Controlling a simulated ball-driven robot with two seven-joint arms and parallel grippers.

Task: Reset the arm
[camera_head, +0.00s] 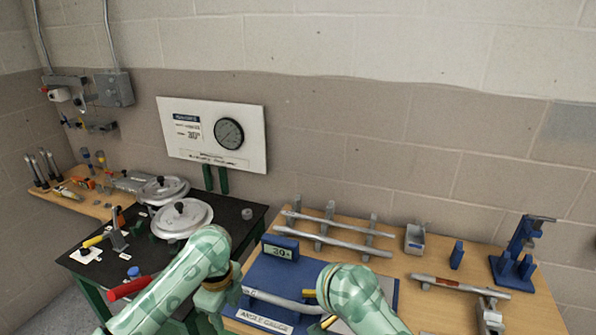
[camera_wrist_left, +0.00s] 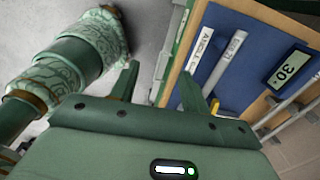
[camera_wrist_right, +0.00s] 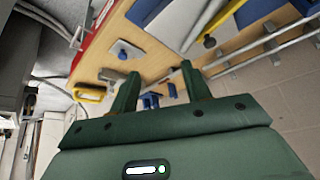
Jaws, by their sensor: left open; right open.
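My left gripper (camera_wrist_left: 158,72) is open and empty, its two fingers apart in the left wrist view. In the head view my left arm reaches over the gap between the two tables, and its gripper (camera_head: 216,298) is partly hidden below the wrist. My right gripper (camera_wrist_right: 160,70) is open and empty in the right wrist view. In the head view the right arm is over the front of the wooden table, and its forearm mostly covers the gripper. Neither gripper touches an object that I can make out.
The blue angle gauge board (camera_head: 258,272) carries a display (camera_head: 280,250) reading 30 and a grey tube (camera_head: 282,302). The black table (camera_head: 243,213) at left holds round metal lids (camera_head: 183,221).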

